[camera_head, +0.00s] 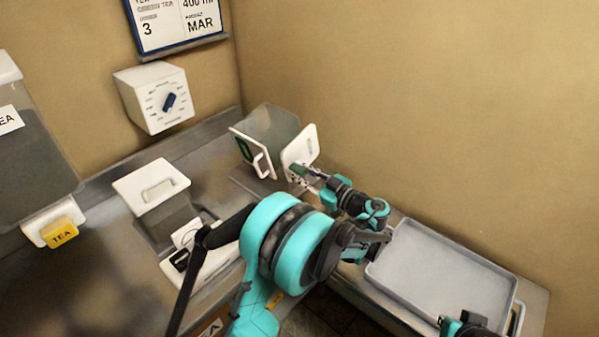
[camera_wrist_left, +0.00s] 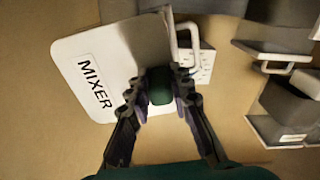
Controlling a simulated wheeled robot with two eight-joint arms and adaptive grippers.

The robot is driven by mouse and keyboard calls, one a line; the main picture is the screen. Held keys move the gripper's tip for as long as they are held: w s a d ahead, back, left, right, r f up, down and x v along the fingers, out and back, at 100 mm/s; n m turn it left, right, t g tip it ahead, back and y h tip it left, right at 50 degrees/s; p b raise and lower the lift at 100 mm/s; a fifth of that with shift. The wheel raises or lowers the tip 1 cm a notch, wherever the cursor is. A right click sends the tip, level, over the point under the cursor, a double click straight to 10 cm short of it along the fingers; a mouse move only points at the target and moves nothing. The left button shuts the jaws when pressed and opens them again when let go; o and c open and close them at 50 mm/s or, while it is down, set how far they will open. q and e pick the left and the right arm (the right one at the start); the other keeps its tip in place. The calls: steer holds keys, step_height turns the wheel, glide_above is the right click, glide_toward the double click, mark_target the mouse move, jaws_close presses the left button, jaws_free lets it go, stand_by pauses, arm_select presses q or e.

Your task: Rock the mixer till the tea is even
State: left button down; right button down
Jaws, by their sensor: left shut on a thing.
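The mixer (camera_head: 272,130) is a grey, see-through box with white end plates, at the back of the counter in the head view. Its white plate, lettered MIXER (camera_wrist_left: 90,85), fills the left of the left wrist view and looks slanted there. A dark green knob (camera_wrist_left: 160,78) stands out from that plate. My left gripper (camera_head: 298,172) is at the mixer's right-hand plate, its two fingers (camera_wrist_left: 160,97) shut on the green knob. The tea inside cannot be made out. Part of my right arm (camera_head: 465,326) shows at the bottom edge; its fingers are not clear.
A white-lidded container (camera_head: 152,187) stands left of the mixer. A large tea container (camera_head: 35,150) with a yellow TEA tap (camera_head: 60,233) is at far left. A dial box (camera_head: 155,97) hangs on the wall. An empty grey tray (camera_head: 440,270) lies at right.

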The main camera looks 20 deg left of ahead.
stand_by(0.3)
arm_select(q)
steer(key=c, duration=1.4)
jaws_free()
steer(key=shift+o, duration=0.2)
steer(key=v, duration=1.2)
